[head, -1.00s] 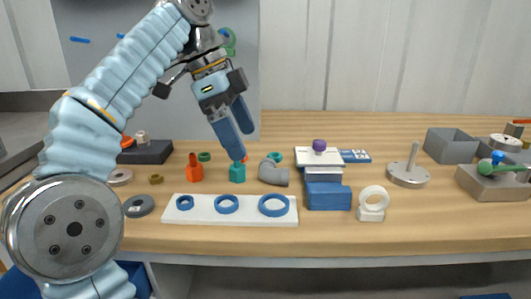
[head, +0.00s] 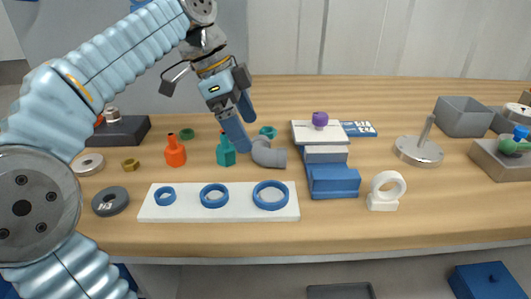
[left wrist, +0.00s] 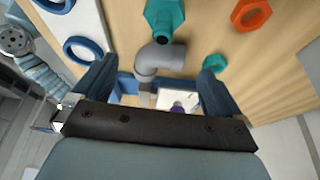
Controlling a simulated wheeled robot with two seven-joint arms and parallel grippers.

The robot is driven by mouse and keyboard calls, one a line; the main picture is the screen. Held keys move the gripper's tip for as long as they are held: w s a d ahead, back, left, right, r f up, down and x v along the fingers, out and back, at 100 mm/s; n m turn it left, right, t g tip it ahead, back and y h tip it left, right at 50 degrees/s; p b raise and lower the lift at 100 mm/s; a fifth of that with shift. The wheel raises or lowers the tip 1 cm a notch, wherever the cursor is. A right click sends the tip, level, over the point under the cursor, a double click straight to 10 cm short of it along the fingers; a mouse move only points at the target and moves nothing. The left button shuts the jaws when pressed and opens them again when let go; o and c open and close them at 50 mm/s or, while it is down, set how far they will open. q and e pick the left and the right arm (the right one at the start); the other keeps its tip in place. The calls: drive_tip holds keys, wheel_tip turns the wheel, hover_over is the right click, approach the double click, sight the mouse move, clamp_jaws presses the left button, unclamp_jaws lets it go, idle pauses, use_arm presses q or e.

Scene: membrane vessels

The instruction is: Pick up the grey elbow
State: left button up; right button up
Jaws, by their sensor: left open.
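The grey elbow (head: 268,153) lies on the wooden table, just right of the teal bottle-shaped piece (head: 226,151). My left gripper (head: 243,128) is above and slightly left of the elbow, fingers pointing down, and its near finger overlaps the view close to the elbow's left end. In the left wrist view the elbow (left wrist: 158,60) shows between and beyond the open fingers of my left gripper (left wrist: 155,82). The jaws are empty. I cannot tell the exact height above the table. My right gripper is not in view.
A white board with blue rings (head: 180,212) lies in front of the elbow. Right of it stand a blue block (head: 333,181) and a white ring stand (head: 383,199).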

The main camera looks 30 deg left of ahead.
sight(257, 144)
use_arm(q)
drive_tip(key=x, duration=0.6)
drive_tip(key=shift+d+r, duration=0.15)
drive_tip(key=shift+d, duration=0.1)
drive_tip(key=c, duration=1)
drive_tip(key=shift+r, duration=0.1)
